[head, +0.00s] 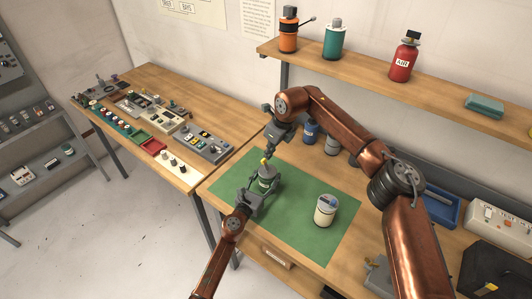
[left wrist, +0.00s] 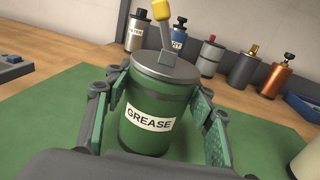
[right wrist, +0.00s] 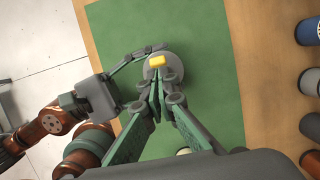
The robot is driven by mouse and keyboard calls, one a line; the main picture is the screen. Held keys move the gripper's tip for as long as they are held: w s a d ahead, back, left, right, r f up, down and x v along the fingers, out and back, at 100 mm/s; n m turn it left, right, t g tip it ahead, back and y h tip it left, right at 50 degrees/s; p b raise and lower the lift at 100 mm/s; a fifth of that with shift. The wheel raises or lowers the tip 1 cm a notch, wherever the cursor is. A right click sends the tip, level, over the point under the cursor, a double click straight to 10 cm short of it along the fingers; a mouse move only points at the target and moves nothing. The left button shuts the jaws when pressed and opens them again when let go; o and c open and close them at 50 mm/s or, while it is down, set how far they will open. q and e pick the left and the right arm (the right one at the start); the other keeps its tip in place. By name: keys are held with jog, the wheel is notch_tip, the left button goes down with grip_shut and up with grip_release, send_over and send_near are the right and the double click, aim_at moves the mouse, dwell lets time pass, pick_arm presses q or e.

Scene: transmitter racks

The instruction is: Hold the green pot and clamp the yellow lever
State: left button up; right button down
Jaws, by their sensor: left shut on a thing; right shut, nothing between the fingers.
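The green pot (left wrist: 155,105), labelled GREASE, stands upright on the green mat (head: 315,240) with a grey lid. In the left wrist view my left gripper (left wrist: 160,112) is shut around its sides, one finger on each side. The yellow lever (left wrist: 161,10) is a yellow-tipped grey stem rising from the lid, leaning slightly left. In the head view my right gripper (head: 268,150) points down just above the pot. In the right wrist view its fingers (right wrist: 157,84) are shut and empty, right beside the yellow tip (right wrist: 157,61); I cannot tell whether they touch it.
A cream pot (head: 325,211) stands on the mat to the right. Several canisters, including a blue one (head: 311,132), stand behind the mat. A shelf (head: 440,95) with bottles hangs above. A blue tray (head: 441,206) lies at the right. The mat's front is clear.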

notch_tip(320, 180, up, 11)
dwell(0.5)
jog(key=c, duration=2.7)
grip_release()
jog(key=shift+f, duration=0.1)
jog(key=shift+c, duration=0.2)
jog(key=o, duration=0.3)
jog(key=shift+w+d+f, duration=0.1)
jog(key=shift+f, duration=0.35)
jog(key=o, duration=0.6)
jog(key=f+y, duration=0.1)
jog(key=f, duration=0.2)
jog(key=d+f+t+y, duration=0.1)
jog(key=f, duration=0.2)
jog(key=f+y, duration=0.2)
jog(key=f, duration=0.1)
jog(key=shift+w+d+f+n+t, duration=0.2)
jog(key=shift+d+n+t, duration=0.1)
jog(key=shift+t, duration=0.1)
jog(key=shift+o, duration=0.2)
jog(key=t+y, duration=0.4)
send_near(265, 160)
jog(key=x, duration=1)
jog(key=shift+a, duration=0.2)
